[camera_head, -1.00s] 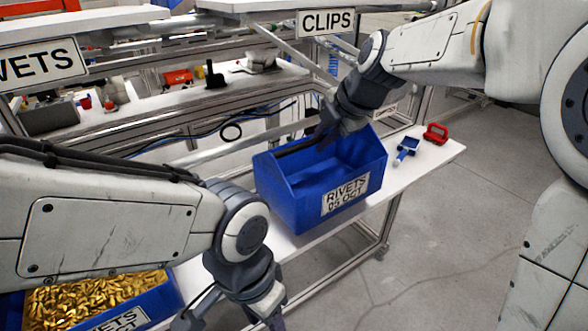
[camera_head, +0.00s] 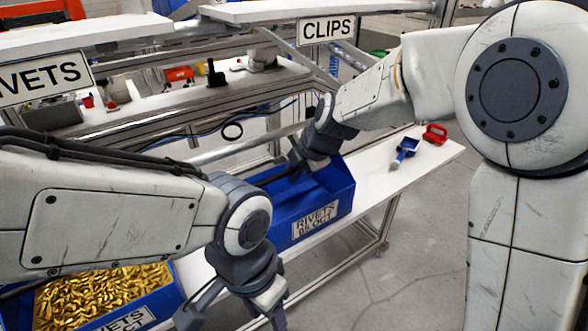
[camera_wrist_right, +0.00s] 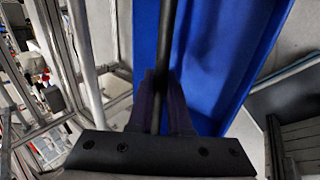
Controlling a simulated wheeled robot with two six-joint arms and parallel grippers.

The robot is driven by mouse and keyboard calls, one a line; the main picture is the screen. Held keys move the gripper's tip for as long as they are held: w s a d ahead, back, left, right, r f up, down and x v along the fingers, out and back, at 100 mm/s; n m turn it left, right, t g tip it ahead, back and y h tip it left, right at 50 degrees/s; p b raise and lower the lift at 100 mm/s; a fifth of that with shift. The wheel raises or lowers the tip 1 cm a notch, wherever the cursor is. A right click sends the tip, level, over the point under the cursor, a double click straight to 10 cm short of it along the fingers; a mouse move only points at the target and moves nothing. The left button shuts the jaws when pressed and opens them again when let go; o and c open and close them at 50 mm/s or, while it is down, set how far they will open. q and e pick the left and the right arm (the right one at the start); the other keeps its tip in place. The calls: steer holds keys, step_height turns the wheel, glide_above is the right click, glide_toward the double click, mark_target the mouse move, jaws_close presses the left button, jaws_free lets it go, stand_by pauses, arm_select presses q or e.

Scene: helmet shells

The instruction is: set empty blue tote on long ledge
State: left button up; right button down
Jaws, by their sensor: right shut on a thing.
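The blue tote (camera_head: 325,208) with a "RIVETS" label is at the middle of the head view, over the long white ledge (camera_head: 433,163). I cannot tell whether it rests on the ledge. The part of its inside that shows looks empty. My right gripper (camera_head: 303,160) is shut on its dark handle bar, which runs between the fingers in the right wrist view (camera_wrist_right: 162,95). The tote's blue wall fills the middle of that view (camera_wrist_right: 235,50). My left gripper (camera_head: 232,318) is open and empty in front of the ledge; its arm hides the tote's left end.
Another blue tote (camera_head: 170,304) full of gold rivets sits at the lower left, partly behind my left arm. A blue scoop (camera_head: 405,150) and a red object (camera_head: 436,133) lie on the ledge's right end. A "CLIPS" sign (camera_head: 328,29) hangs from the rack behind.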

steer(key=c, duration=0.8)
jaws_free()
steer(key=shift+c, duration=0.2)
steer(key=shift+r, duration=0.15)
steer(key=b+v, duration=0.1)
steer(key=v, duration=1.1)
steer(key=s+f+m+g+h, duration=0.1)
steer(key=s+f+m+g, duration=0.1)
steer(key=s+f+m, duration=0.3)
steer(key=s+d+f+m+g+h, duration=0.1)
steer(key=s+f+m, duration=0.4)
steer(key=s, duration=0.7)
steer(key=s+d+f+m+g+h, duration=0.1)
steer(key=s+f+m+g, duration=0.1)
steer(key=s+f+m, duration=0.3)
steer(key=s+m, duration=0.3)
steer(key=shift+s+g, duration=0.3)
steer(key=shift+s, duration=0.05)
steer(key=shift+d, duration=0.15)
